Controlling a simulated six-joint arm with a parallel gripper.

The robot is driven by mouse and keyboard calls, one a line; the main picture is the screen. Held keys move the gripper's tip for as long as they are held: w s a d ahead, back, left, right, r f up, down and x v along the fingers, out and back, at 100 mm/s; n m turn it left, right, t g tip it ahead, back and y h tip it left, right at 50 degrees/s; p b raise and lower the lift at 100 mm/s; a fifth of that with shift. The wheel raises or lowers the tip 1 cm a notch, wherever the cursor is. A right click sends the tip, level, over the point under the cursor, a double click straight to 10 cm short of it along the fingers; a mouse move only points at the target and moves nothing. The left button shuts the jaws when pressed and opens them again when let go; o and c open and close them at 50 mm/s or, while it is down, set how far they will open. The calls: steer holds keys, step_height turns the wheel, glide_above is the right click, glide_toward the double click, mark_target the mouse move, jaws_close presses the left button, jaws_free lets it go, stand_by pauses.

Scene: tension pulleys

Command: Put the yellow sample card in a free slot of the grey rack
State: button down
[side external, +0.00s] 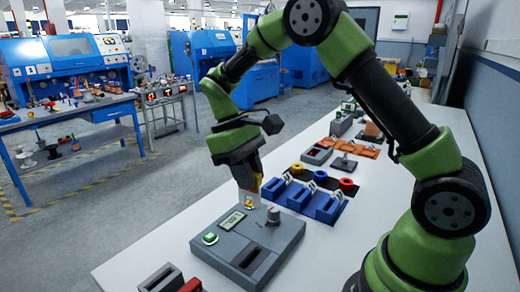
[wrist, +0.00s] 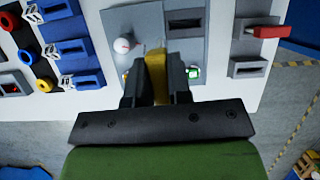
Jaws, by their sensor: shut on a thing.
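My gripper (side external: 250,180) is shut on the yellow sample card (side external: 250,200). The card hangs below the fingers over the back left part of a grey device (side external: 275,250); I cannot tell whether it touches it. In the wrist view the yellow card (wrist: 155,77) sits between my two dark fingers (wrist: 156,95). Grey rack blocks stand at the right of the wrist view. One block (wrist: 262,12) has a red piece (wrist: 267,32) at it; the other (wrist: 248,69) shows a dark, empty-looking slot. In the side view a grey block (side external: 160,279) is partly cut off.
The grey device has a small display (side external: 232,223), a green button (side external: 210,238), a dark slot and an upright knob (side external: 273,214). Blue slotted blocks (side external: 325,208) and coloured rings (side external: 320,176) stand behind it. White table (side external: 375,235) is bare at right.

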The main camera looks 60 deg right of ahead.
steer(key=w+a+f+m+t+y, duration=0.2)
steer(key=w+a+m, duration=0.2)
steer(key=a+m, duration=0.5)
steer(key=w+a+f+m+t+y, duration=0.2)
steer(key=w+a+m+t+y, duration=0.1)
steer(key=a+m, duration=0.65)
steer(key=shift+w+d+f, duration=0.1)
steer(key=shift+d+f, duration=0.05)
steer(key=shift+f, duration=0.9)
steer(key=shift+w+d+f, duration=0.1)
steer(key=shift+f, duration=0.95)
steer(key=shift+f, duration=2.05)
steer(key=c, duration=0.7)
jaws_free()
steer(key=shift+o, duration=0.2)
steer(key=shift+r, duration=0.1)
step_height(320, 180, up, 8)
